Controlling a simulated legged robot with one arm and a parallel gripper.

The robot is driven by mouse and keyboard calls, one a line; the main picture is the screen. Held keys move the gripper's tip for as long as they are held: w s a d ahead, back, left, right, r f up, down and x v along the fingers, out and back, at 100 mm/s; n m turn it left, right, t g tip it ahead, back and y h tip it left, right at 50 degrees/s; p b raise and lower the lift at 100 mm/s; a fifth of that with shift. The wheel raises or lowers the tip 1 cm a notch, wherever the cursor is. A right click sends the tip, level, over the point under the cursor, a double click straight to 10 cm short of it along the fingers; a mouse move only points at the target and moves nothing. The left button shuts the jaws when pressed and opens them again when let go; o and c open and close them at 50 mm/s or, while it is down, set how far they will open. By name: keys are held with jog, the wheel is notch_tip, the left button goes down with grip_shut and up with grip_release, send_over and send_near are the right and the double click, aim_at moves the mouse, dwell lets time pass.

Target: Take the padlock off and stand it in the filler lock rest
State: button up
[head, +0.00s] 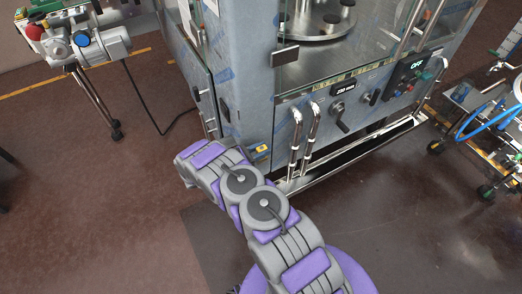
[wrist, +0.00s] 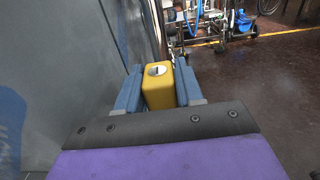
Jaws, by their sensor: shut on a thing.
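The yellow padlock (wrist: 158,88) sits between the two blue fingers of my gripper (wrist: 159,92) in the wrist view. The fingers are shut on its sides. A round silver and dark disc shows on its far upper face; its shackle cannot be made out. In the head view my arm bends toward the near lower corner of the filler (head: 240,70). A small yellow patch (head: 261,150) shows beside my arm's end there; I cannot tell surely whether it is the padlock. The lock rest cannot be made out.
Steel handles (head: 304,135) and a control panel (head: 412,72) are on the filler's front. A wheeled cart (head: 490,110) with blue hoses stands at the right, and a tripod-mounted machine (head: 85,45) at the upper left. The floor at the left is largely clear.

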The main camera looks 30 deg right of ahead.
jog(key=shift+f, duration=0.15)
jog(key=o, duration=1.2)
jog(key=shift+a, duration=0.1)
jog(key=a+p, duration=0.1)
jog(key=a, duration=1)
jog(key=a+p, duration=0.1)
jog(key=a, duration=0.5)
jog(key=shift+s+a+f+p, duration=0.1)
jog(key=shift+s+a+p, duration=0.05)
jog(key=shift+s+p, duration=0.2)
jog(key=shift+w, duration=0.1)
